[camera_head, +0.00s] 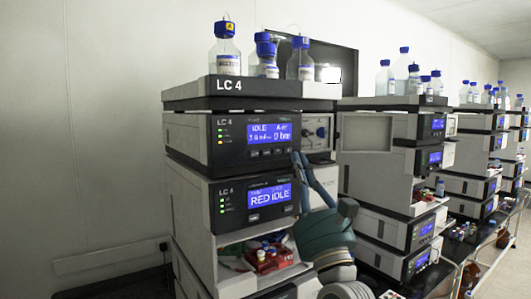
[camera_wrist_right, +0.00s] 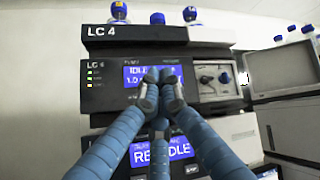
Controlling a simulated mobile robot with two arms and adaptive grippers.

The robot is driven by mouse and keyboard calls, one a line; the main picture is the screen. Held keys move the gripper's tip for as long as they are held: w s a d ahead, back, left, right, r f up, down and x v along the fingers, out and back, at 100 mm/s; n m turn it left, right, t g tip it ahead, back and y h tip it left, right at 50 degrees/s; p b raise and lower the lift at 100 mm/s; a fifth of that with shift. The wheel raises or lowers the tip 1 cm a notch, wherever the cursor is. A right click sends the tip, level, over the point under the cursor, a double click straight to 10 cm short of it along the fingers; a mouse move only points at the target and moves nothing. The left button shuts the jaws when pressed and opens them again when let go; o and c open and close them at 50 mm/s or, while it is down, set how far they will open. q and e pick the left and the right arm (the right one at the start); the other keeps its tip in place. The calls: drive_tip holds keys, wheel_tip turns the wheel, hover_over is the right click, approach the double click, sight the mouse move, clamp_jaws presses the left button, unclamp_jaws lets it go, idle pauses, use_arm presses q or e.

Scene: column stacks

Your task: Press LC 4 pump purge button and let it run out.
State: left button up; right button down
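The LC 4 pump module (camera_head: 232,160) is the upper black-fronted unit under the LC 4 bottle tray. Its blue display (camera_head: 269,133) shows IDLE and 0 bar, with a row of small buttons (camera_head: 266,152) below it; their labels are too small to read. My right gripper (camera_head: 298,158) is at the right edge of the pump front, its fingers pointing up. In the right wrist view its blue fingers (camera_wrist_right: 160,78) are drawn together with nothing between them, covering part of the pump display (camera_wrist_right: 135,72) and its button area. Contact cannot be told. My left gripper is out of view.
A lower LC 4 module (camera_head: 240,200) with a second blue display stands under the pump. A valve panel (camera_head: 316,132) is to the pump's right. Bottles (camera_head: 226,50) stand on the LC 4 top tray (camera_head: 200,89). More stacks (camera_head: 400,130) line the bench at right.

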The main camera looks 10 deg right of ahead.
drive_tip(key=shift+w, duration=0.1)
idle(0.3)
drive_tip(key=shift+w+a+b, duration=0.25)
drive_tip(key=shift+w+a, duration=0.25)
drive_tip(key=shift+w, duration=0.85)
drive_tip(key=shift+w+a+b, duration=0.2)
drive_tip(key=shift+w+a, duration=0.3)
drive_tip(key=shift+w, duration=0.85)
drive_tip(key=shift+w+a+b, duration=0.25)
drive_tip(key=shift+w+a, duration=0.25)
drive_tip(key=shift+w, duration=0.85)
drive_tip(key=shift+r, duration=0.1)
drive_tip(key=shift+w+a, duration=0.15)
drive_tip(key=shift+w, duration=0.25)
drive_tip(key=shift+w+a, duration=0.1)
drive_tip(key=shift+w, duration=0.25)
drive_tip(key=shift+s, duration=0.1)
drive_tip(key=shift+s+d, duration=0.25)
drive_tip(key=shift+s, duration=0.45)
drive_tip(key=shift+s+d+p, duration=0.2)
drive_tip(key=shift+s+d, duration=0.1)
drive_tip(key=shift+s, duration=0.5)
drive_tip(key=shift+s+d+p, duration=0.2)
drive_tip(key=shift+s+d, duration=0.05)
drive_tip(key=shift+s, duration=0.5)
drive_tip(key=shift+s+d+p, duration=0.2)
drive_tip(key=shift+s+d, duration=0.1)
drive_tip(key=shift+s, duration=0.5)
